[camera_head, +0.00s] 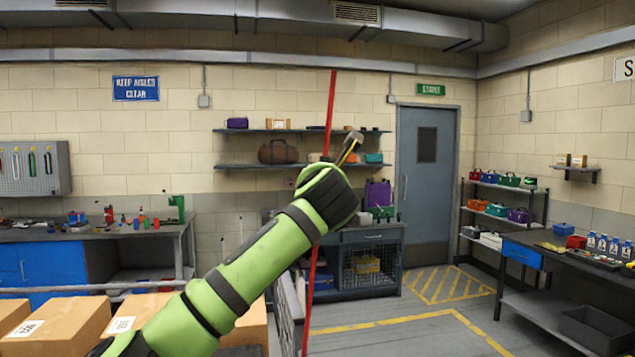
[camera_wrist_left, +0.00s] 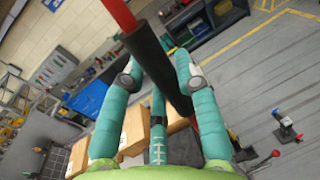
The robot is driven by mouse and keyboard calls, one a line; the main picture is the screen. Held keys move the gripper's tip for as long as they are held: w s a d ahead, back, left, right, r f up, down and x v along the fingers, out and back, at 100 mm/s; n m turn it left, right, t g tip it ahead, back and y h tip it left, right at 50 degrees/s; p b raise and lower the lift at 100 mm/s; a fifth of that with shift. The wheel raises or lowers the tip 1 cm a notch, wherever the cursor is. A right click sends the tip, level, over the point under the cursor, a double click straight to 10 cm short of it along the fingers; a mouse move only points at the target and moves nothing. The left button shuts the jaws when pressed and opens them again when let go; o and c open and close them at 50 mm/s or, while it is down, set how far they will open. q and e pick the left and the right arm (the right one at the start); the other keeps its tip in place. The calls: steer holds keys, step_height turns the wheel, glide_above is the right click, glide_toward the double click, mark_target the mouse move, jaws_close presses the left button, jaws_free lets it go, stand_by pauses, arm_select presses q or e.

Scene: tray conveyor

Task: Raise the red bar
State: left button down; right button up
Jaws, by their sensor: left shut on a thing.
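The red bar (camera_head: 329,110) stands tall and nearly upright in the head view, tilted slightly with its top to the right. It passes behind my left wrist and shows again below it. In the left wrist view the red part of the bar (camera_wrist_left: 119,13) runs into a thick black sleeve (camera_wrist_left: 152,62). My left gripper (camera_wrist_left: 156,68) has its teal fingers on both sides of this sleeve and is shut on it. In the head view the fingers are mostly hidden behind my green wrist. My right gripper is not in view.
Cardboard boxes (camera_head: 60,325) stand low at the left front. Behind them is a workbench (camera_head: 150,232). A dark cabinet (camera_head: 385,236) and a grey door (camera_head: 427,165) are at the back. A second bench (camera_head: 535,250) is at right. The yellow-marked floor (camera_head: 420,335) between is clear.

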arm_select(q)
steer(key=c, duration=1)
jaws_free()
steer(key=shift+d, duration=0.15)
steer(key=shift+o, duration=0.5)
steer(key=shift+w+d+f, duration=0.1)
steer(key=shift+d, duration=0.05)
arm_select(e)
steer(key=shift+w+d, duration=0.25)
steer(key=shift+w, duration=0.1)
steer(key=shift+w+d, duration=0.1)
arm_select(q)
steer(key=s, duration=1.2)
steer(key=shift+d, duration=0.2)
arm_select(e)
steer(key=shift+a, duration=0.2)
